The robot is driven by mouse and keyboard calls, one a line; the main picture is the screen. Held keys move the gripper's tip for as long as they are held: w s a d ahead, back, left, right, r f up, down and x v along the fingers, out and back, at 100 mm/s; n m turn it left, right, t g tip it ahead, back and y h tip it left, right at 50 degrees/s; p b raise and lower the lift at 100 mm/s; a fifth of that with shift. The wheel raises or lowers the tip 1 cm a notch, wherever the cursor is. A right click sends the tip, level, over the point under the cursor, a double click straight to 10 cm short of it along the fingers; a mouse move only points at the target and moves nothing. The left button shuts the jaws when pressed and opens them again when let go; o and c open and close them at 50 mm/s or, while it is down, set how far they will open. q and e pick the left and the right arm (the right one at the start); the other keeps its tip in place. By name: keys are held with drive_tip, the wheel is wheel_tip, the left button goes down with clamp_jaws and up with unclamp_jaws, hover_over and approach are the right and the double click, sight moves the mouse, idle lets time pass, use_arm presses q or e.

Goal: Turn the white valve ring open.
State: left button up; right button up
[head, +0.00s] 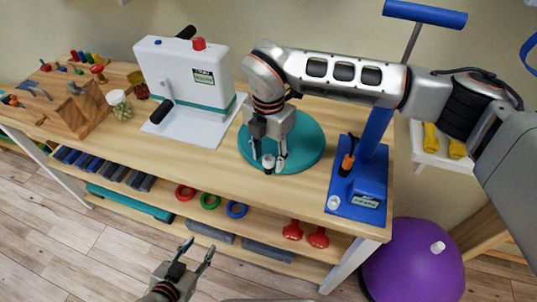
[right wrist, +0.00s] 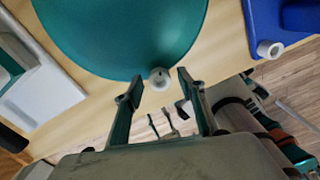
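A small white valve ring (head: 268,161) sits at the near rim of a teal round cushion (head: 310,140) on the wooden table. The ring shows in the right wrist view (right wrist: 159,78) at the cushion's edge, its hole facing the camera. My right gripper (head: 267,166) points down over the near edge of the cushion. Its fingers are open, one on each side of the ring, with gaps visible in the right wrist view (right wrist: 159,73). My left gripper (head: 200,245) is open and empty, low in front of the table.
A blue pump stand (head: 350,205) with another white ring stands right of the cushion. A white device (head: 180,70) is to its left. A purple ball (head: 415,265) is on the floor. Rings and dumbbells lie on the lower shelf.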

drive_tip(key=c, duration=1.1)
drive_tip(key=shift+r+n, duration=0.1)
drive_tip(key=shift+n, duration=0.8)
drive_tip(key=n, duration=0.3)
drive_tip(key=o, duration=1.1)
drive_tip(key=shift+r, duration=0.1)
wheel_tip(320, 180, up, 12)
